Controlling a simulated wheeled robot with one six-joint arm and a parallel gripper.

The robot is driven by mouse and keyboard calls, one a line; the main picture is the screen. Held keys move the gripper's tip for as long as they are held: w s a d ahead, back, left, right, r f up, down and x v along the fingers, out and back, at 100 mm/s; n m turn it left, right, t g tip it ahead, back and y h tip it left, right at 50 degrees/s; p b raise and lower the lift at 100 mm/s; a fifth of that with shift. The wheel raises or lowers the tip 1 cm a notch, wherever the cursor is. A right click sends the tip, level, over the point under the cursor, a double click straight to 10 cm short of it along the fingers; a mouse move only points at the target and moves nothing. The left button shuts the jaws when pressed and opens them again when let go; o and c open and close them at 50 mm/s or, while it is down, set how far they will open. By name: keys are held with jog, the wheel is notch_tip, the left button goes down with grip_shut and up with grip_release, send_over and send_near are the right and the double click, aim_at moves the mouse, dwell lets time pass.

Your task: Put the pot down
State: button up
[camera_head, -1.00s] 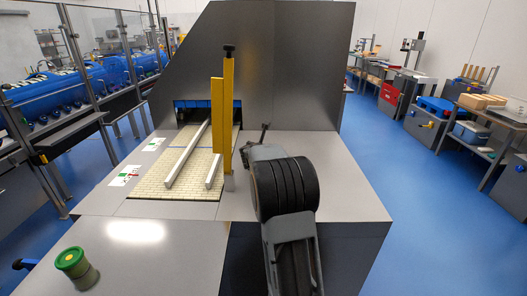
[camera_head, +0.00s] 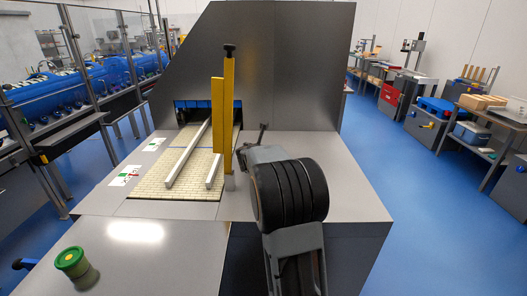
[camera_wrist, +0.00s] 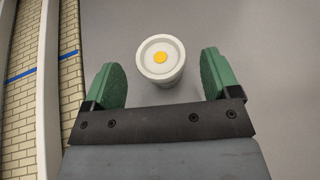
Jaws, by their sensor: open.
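A round white pot (camera_wrist: 147,72) with a yellow spot in its middle stands on the grey surface in the wrist view. My gripper (camera_wrist: 161,80) is open, with one green finger on each side and clear gaps between them and the pot. The pot sits between and a little beyond the fingertips, touching neither. In the head view I cannot make out the pot or my fingers; my arm blocks part of the bench.
A belt of pale tiles (camera_head: 150,190) with metal guide rails (camera_head: 188,155) runs left of my arm. A yellow post (camera_head: 228,110) stands close to my arm. A green-topped knob (camera_head: 72,262) is at the front left. The grey bench top (camera_head: 345,185) is clear at the right.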

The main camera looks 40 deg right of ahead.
jog(key=v, duration=0.8)
jog(key=shift+a+r, duration=0.1)
jog(key=shift+a, duration=0.05)
jog(key=shift+s, duration=0.15)
